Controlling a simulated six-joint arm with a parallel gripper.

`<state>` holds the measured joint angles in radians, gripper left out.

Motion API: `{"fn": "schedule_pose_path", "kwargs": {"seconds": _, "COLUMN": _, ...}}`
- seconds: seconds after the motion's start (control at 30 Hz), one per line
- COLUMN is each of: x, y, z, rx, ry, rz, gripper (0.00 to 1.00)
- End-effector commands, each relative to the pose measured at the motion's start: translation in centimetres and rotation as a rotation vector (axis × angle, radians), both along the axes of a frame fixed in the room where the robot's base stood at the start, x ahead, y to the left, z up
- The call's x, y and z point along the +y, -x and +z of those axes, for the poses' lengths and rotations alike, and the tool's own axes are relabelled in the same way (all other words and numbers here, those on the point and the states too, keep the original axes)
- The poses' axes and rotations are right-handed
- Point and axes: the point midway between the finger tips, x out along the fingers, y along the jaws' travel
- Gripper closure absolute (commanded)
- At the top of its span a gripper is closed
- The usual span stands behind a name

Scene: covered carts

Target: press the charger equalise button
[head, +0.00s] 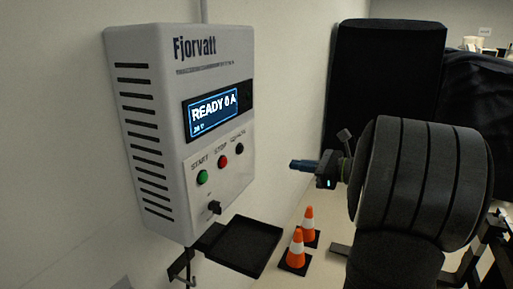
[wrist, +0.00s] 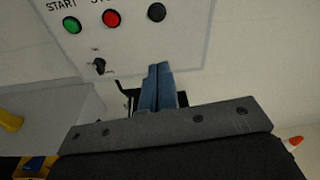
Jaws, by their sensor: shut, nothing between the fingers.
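The charger (head: 150,130) is a grey wall box with a lit display (head: 213,113) reading "READY 0 A". Its lower panel has a green START button (head: 202,177), a red STOP button (head: 223,161) and a black button (head: 240,149) whose small label is hard to read, apparently the equalise one. In the wrist view the black button (wrist: 156,12) is right of the red one (wrist: 111,18). A small black knob (head: 214,207) sits below. My gripper (head: 292,164) is shut and empty, to the right of the panel and apart from it. Its blue fingers also show in the wrist view (wrist: 160,70), below the black button.
A black tray (head: 240,246) is below the charger. Two orange-and-white cones (head: 297,250) stand on the floor behind it. Dark covered carts (head: 388,80) stand at the back right. The space between my fingers and the panel looks clear.

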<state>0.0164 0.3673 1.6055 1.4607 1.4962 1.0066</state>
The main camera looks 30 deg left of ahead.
Motion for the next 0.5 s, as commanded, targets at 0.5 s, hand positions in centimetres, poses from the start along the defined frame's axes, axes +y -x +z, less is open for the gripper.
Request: {"fn": "schedule_pose_path", "kwargs": {"seconds": 0.5, "x": 4.9, "y": 0.6, "z": 0.6, "rx": -1.058, "ry": 0.673, "rz": 0.049, "gripper": 1.00}}
